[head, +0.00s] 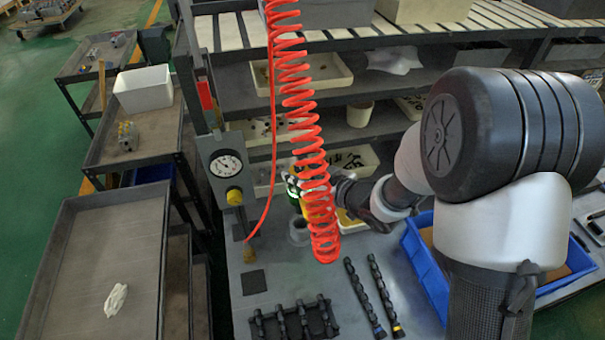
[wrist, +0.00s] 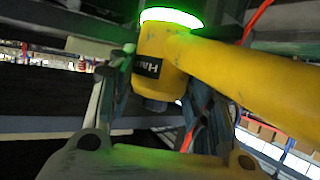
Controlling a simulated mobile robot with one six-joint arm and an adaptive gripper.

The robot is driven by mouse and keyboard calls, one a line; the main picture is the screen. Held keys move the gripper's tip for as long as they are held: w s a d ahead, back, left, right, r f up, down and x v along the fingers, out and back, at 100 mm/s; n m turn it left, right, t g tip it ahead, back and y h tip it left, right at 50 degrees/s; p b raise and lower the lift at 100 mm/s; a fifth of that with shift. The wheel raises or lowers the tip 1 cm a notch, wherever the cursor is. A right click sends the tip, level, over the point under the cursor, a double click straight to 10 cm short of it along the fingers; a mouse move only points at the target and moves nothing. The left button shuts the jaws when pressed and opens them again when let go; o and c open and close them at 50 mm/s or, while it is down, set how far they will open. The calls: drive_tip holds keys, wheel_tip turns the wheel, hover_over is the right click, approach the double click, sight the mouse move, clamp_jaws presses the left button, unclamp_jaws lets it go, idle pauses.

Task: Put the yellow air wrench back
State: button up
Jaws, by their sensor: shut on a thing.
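The yellow air wrench (wrist: 235,72) fills the upper middle of the wrist view, with a dark label on its body and its thick yellow part running to the right. My gripper (wrist: 155,102) is shut on it, with a finger on either side of the body. A green glow lights its top. In the head view my gripper (head: 300,188) is above the grey bench, partly behind the red coiled hose (head: 305,110). The hose hides most of the wrench there. A grey round cup-like holder (head: 298,232) stands on the bench just below; whether the wrench touches it I cannot tell.
A pressure gauge (head: 226,166) stands on a post at the left. A rack of dark parts (head: 296,322) and two dark rods lie at the front. A blue crate (head: 424,268) stands at the right. Shelves with bins are behind.

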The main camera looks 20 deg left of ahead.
drive_tip(key=shift+f+b, duration=2)
drive_tip(key=shift+f, duration=0.2)
drive_tip(key=shift+d+f+b, duration=0.1)
drive_tip(key=shift+f+b, duration=2.8)
drive_tip(key=shift+f, duration=0.6)
drive_tip(key=o, duration=1.5)
drive_tip(key=shift+f, duration=0.1)
drive_tip(key=shift+s, duration=0.1)
drive_tip(key=v, duration=1.2)
